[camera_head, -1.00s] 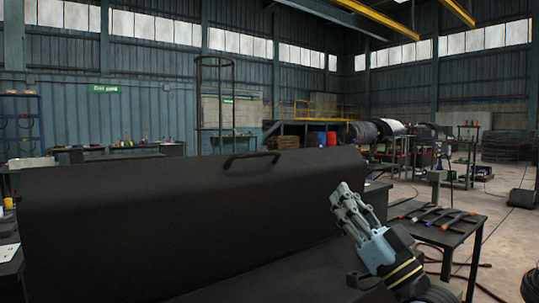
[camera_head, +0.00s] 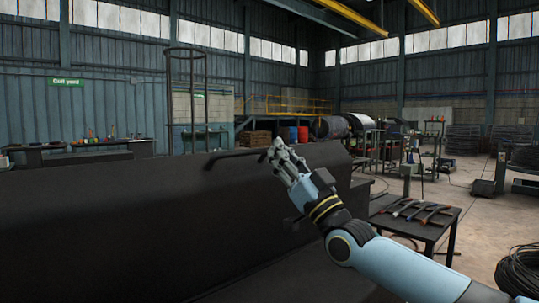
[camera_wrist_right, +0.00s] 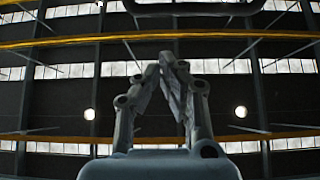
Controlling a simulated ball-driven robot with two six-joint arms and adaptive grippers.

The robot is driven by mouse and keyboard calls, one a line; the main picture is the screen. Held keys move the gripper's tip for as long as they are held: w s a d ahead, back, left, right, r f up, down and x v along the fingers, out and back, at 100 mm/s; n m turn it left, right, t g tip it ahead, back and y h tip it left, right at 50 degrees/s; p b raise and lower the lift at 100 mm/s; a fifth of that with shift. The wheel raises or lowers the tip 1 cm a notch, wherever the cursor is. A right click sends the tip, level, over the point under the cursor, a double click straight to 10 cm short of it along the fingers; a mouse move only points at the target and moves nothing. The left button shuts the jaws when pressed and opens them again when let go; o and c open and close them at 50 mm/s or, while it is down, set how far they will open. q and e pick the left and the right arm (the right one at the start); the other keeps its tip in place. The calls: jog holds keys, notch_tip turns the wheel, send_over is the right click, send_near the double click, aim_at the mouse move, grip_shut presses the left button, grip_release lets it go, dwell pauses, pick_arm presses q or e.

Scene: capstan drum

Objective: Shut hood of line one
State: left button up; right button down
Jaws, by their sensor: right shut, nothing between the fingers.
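The black hood (camera_head: 110,220) fills the left and middle of the head view as a broad dark panel. Its bar handle (camera_head: 235,156) stands along the top edge. My right gripper (camera_head: 275,147) is at the right end of the handle in the head view, overlapping it in the picture; I cannot tell whether it touches. The right wrist view shows its fingers (camera_wrist_right: 168,60) together with nothing between them, pointing towards the roof. My left gripper is not in view.
A small dark table (camera_head: 425,212) with several hand tools stands to the right of the hood. A coil of black cable (camera_head: 522,270) lies on the floor at the lower right. Open floor (camera_head: 470,195) shows beyond the table.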

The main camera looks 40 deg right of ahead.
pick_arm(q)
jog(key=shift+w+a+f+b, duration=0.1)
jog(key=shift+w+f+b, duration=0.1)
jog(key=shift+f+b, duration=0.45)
pick_arm(e)
jog(key=w, duration=0.3)
jog(key=shift+w+a+f, duration=0.1)
jog(key=shift+w+f, duration=0.2)
jog(key=shift+w, duration=0.05)
jog(key=shift+w, duration=0.1)
